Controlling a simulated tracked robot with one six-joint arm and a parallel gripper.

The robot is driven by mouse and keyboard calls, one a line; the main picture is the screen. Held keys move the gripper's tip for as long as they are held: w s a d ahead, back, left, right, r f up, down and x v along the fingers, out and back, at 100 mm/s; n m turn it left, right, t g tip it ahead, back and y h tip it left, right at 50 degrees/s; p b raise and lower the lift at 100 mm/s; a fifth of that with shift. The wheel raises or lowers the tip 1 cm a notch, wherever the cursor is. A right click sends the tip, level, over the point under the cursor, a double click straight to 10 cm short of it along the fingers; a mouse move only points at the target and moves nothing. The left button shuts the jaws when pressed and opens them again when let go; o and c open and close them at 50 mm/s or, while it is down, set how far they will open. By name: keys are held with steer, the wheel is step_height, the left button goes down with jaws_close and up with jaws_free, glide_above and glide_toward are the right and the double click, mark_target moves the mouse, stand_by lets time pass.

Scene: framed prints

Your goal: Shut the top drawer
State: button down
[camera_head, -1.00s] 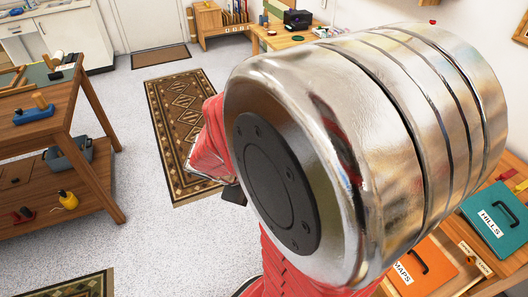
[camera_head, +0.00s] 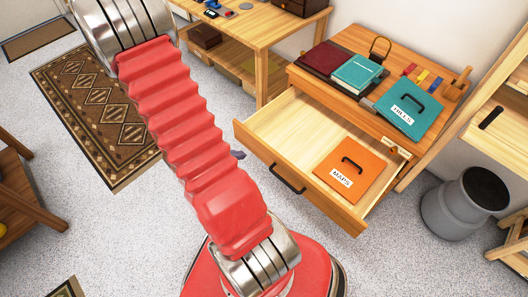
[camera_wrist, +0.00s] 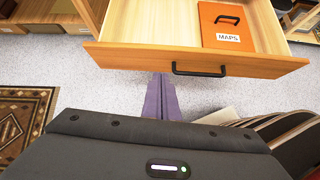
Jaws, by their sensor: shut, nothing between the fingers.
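The top drawer (camera_head: 330,202) of a wooden cabinet stands pulled well out in the head view, with a black bar handle (camera_head: 287,180) on its front. An orange case labelled MAPS (camera_head: 350,168) lies inside it at the right. In the wrist view the drawer front (camera_wrist: 130,57) spans the top, with its handle (camera_wrist: 199,70) right of centre. My gripper (camera_wrist: 162,80) is shut and empty, its purple fingers pointing at the drawer front, left of the handle. Whether they touch the front I cannot tell. In the head view my arm mostly hides the gripper.
On the cabinet top lie a teal case labelled HILLS (camera_head: 408,108), books (camera_head: 357,72) and small coloured items. A grey bin (camera_head: 466,203) stands to the right. A wooden workbench (camera_head: 245,30) is behind. A patterned rug (camera_head: 95,112) lies on the open floor at left.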

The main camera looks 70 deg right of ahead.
steer(key=shift+s+f+n, duration=0.25)
steer(key=shift+s+f, duration=0.05)
steer(key=shift+f, duration=0.35)
steer(key=shift+s+f+n, duration=0.25)
steer(key=shift+f, duration=0.35)
steer(key=shift+d, duration=0.15)
glide_toward(270, 152)
step_height(270, 152, down, 4)
steer(key=d, duration=0.2)
steer(key=shift+s+d, duration=0.65)
steer(key=shift+d, duration=0.2)
steer(key=shift+d, duration=0.15)
